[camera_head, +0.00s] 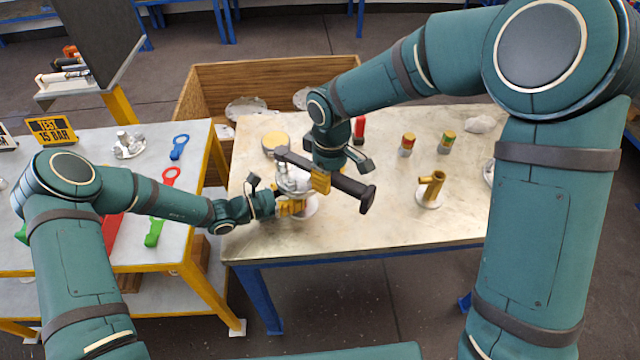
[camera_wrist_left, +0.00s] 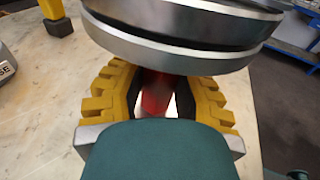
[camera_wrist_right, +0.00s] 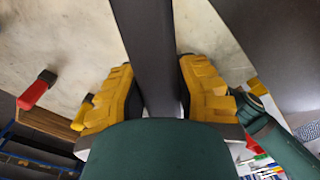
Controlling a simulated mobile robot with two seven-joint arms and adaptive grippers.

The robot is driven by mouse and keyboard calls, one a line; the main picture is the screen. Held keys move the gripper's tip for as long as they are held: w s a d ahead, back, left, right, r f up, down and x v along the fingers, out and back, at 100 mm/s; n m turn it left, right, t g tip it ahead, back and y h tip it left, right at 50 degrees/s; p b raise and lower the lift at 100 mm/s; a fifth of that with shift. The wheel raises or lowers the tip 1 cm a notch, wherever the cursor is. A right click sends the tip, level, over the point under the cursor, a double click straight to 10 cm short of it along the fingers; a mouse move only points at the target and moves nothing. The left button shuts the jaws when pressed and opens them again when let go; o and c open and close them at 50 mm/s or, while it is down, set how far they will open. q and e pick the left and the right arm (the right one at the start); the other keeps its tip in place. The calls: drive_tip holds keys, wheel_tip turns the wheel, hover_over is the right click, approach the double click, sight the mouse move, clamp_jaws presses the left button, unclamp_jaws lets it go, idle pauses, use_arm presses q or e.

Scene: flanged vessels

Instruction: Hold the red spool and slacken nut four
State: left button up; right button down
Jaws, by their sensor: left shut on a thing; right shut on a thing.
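The silver flanged vessel (camera_head: 293,180) stands near the left end of the right-hand bench, partly covered by my grippers. In the left wrist view, a red spool (camera_wrist_left: 155,97) shows between the yellow fingers under a round metal flange (camera_wrist_left: 185,48). My left gripper (camera_head: 290,207) is shut on this spool, low at the vessel's front. My right gripper (camera_head: 321,180) is shut on a long dark wrench (camera_head: 350,187), which also fills the middle of the right wrist view (camera_wrist_right: 148,50). The wrench lies across above the vessel, its head end at the left. Nut four cannot be told apart.
The bench (camera_head: 400,228) also carries a brass fitting (camera_head: 432,187), small banded cylinders (camera_head: 407,145) and a red-topped piece (camera_head: 359,128). A wooden crate (camera_head: 275,77) stands behind. The left table holds a blue wrench (camera_head: 179,146) and a yellow test sign (camera_head: 51,130). The bench's front middle is clear.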

drive_tip(key=shift+w+d, duration=0.1)
drive_tip(key=shift+r, duration=0.1)
drive_tip(key=shift+r, duration=2.45)
use_arm(q)
drive_tip(key=o, duration=1)
drive_tip(key=shift+a, duration=0.1)
drive_tip(key=v, duration=1.2)
